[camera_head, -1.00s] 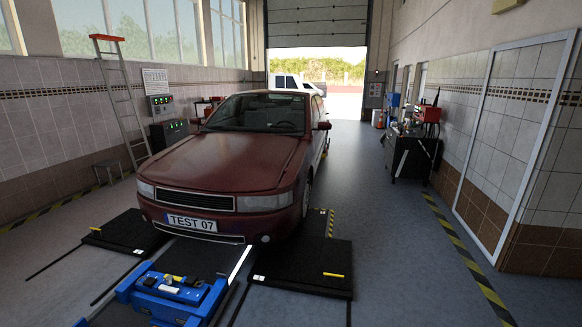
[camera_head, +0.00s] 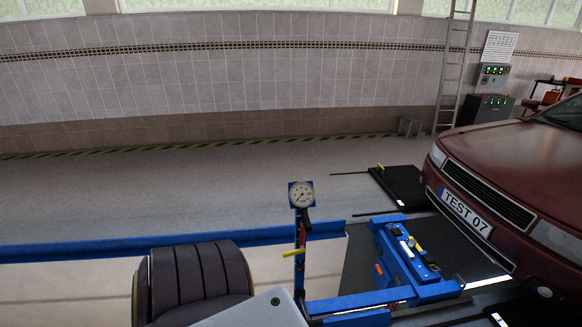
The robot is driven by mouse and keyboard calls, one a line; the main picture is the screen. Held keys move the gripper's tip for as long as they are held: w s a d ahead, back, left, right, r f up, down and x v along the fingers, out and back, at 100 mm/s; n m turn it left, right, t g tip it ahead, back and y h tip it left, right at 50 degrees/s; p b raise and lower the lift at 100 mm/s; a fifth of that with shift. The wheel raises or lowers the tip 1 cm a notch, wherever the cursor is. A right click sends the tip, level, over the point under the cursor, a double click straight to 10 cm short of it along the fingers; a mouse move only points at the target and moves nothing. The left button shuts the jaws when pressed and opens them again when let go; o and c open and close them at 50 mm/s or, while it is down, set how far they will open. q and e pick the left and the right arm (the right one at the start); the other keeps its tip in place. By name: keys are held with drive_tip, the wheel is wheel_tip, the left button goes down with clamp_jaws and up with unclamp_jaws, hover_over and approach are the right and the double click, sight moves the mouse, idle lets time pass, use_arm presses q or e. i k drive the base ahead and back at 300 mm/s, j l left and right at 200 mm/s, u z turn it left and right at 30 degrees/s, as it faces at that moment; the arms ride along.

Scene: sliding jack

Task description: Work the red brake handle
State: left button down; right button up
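A blue sliding jack (camera_head: 405,255) lies in front of the car, with a small orange-red part (camera_head: 379,268) on its near side. A blue post with a round white gauge (camera_head: 301,195) stands left of it. A small dark, reddish part (camera_head: 305,226) is on this post just under the gauge. It is too small to tell whether it is the red brake handle. A yellow lever (camera_head: 293,253) sticks out from the post lower down. Neither of my grippers is in view.
A dark red car (camera_head: 500,190) stands at the right. A long blue rail (camera_head: 150,247) crosses the floor at left. A dark ridged form hides the bottom left. A black plate (camera_head: 405,188) lies by the car. The floor toward the tiled wall is clear.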

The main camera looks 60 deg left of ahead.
sight(303, 233)
drive_tip(key=u, duration=1.95)
